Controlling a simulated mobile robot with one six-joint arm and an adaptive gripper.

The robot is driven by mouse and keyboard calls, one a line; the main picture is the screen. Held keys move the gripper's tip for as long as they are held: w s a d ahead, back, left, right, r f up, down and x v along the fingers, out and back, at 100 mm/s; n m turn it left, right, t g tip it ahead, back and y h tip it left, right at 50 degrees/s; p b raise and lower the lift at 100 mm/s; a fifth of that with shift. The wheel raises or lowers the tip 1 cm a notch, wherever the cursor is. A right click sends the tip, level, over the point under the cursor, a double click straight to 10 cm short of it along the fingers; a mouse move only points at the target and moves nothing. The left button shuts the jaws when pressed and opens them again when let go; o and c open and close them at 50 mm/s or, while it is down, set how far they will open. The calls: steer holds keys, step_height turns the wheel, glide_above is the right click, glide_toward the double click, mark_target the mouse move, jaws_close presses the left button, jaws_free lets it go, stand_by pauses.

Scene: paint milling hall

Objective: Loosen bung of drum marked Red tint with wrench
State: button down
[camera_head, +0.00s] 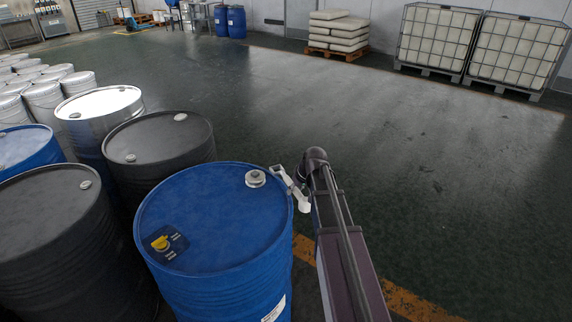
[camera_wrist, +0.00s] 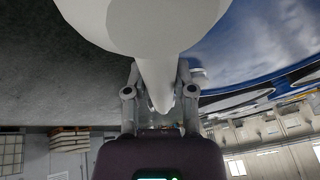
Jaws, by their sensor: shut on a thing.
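A blue drum (camera_head: 215,215) stands upright in front of me. A pale round bung (camera_head: 255,178) sits near the far right of its lid. A dark label with a yellow mark (camera_head: 162,243) lies on the lid; its writing is too small to read. My gripper (camera_wrist: 161,72) is shut on the pale wrench, whose shaft (camera_wrist: 154,82) runs between the fingers in the wrist view. A broad white part (camera_wrist: 140,25) of it looms close above. In the head view the wrench (camera_head: 288,184) is at the drum's right rim, apart from the bung. The fingertips are partly hidden.
Black drums (camera_head: 160,145) and a silver drum (camera_head: 100,103) crowd the left, with several white pails (camera_head: 45,97) behind. Caged white tanks (camera_head: 435,38) and a pallet of sacks (camera_head: 335,32) stand at the back. The floor to the right is clear.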

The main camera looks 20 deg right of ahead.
mark_target(285, 179)
steer(key=w+r+n+p, duration=0.1)
steer(key=r, duration=0.1)
steer(key=w+a+r+n+p, duration=0.1)
steer(key=w+r+p, duration=0.1)
steer(key=w+r+n+g+y+p, duration=0.1)
steer(key=p, duration=0.1)
steer(key=shift+w+a+r+n, duration=0.25)
steer(key=shift+w+r+n, duration=0.15)
steer(key=shift+w+a+r+n+y+p, duration=0.2)
steer(key=shift+w+r+n+y+p, duration=0.1)
steer(key=shift+w+r+n+p, duration=0.25)
steer(key=shift+s+f+g, duration=0.1)
steer(key=shift+s+g, duration=0.05)
steer(key=shift+g, duration=0.15)
steer(key=shift+f+b, duration=0.15)
steer(key=shift+b, duration=0.15)
steer(key=shift+f+b, duration=2.5)
steer(key=shift+b, duration=0.05)
steer(key=shift+s+f, duration=0.1)
steer(key=shift+f, duration=0.1)
